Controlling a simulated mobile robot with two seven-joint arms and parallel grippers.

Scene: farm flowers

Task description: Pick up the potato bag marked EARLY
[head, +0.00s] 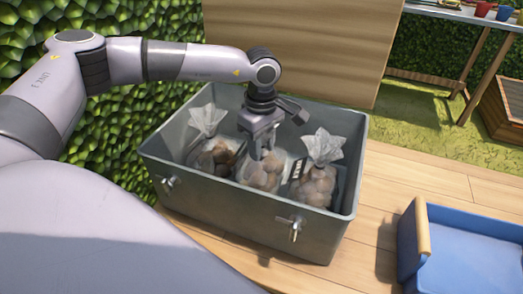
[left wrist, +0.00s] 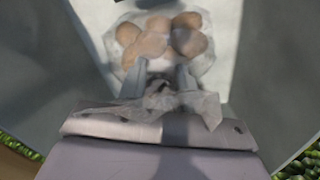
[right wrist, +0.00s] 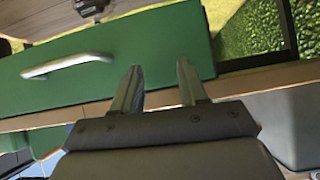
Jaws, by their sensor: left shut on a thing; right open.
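Three clear bags of potatoes stand in a grey metal bin (head: 230,216): a left bag (head: 214,155), a middle bag (head: 262,175) and a right bag (head: 317,185). A dark label with pale lettering shows between the middle and right bags, too small to read. My left gripper (head: 262,150) reaches down into the bin and is shut on the gathered neck of the middle bag. The left wrist view shows the bag's potatoes (left wrist: 160,40) beyond the fingers (left wrist: 160,80). My right gripper (right wrist: 160,90) is open and empty, away from the bin.
A blue tray (head: 470,245) with a wooden handle lies at the lower right on the wooden deck (head: 385,185). A wooden panel (head: 310,45) stands behind the bin. The right wrist view shows a green surface with a white handle (right wrist: 67,65).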

